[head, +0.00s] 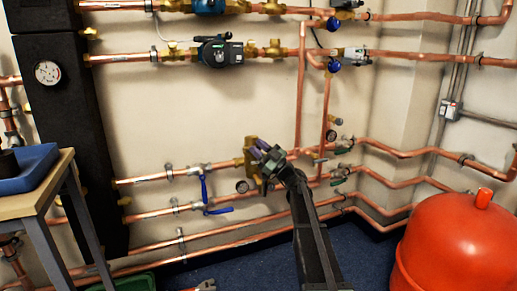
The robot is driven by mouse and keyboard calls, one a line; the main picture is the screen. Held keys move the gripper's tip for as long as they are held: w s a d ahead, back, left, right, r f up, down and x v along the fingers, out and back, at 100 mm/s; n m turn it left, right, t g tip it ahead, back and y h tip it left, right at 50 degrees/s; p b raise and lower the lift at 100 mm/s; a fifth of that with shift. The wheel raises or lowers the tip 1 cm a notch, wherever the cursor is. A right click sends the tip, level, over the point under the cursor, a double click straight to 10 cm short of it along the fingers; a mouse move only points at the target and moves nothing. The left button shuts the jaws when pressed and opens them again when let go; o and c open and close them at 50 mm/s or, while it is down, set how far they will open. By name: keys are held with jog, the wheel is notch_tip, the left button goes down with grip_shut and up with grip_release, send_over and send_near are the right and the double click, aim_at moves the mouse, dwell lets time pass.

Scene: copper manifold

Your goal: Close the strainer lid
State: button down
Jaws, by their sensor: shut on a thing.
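A brass fitting (249,146), which looks like the strainer, sits on the copper pipework at the middle of the head view. My gripper (262,153) is right at it, on its right side, and covers much of it. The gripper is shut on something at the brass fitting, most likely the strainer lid. The lid itself is hidden behind the fingers, so I cannot tell how far open or shut it stands. My dark arm comes up to it from the bottom of the picture.
Blue lever handles (204,190) stand out from the pipes to the left. A red tank (455,245) fills the lower right. A wooden table (38,190) with a blue tray (30,168) stands at left.

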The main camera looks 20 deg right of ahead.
jog(key=c, duration=1.2)
grip_release()
jog(key=shift+w+a, duration=0.1)
jog(key=shift+w, duration=0.05)
jog(key=shift+c, duration=0.2)
jog(key=shift+f, duration=0.1)
jog(key=shift+s+d+f+b, duration=0.2)
jog(key=shift+s+f+b, duration=0.05)
jog(key=shift+f+b, duration=0.1)
jog(key=b+v, duration=0.5)
jog(key=v, duration=0.5)
jog(key=shift+s+r, duration=0.2)
jog(key=shift+r, duration=0.05)
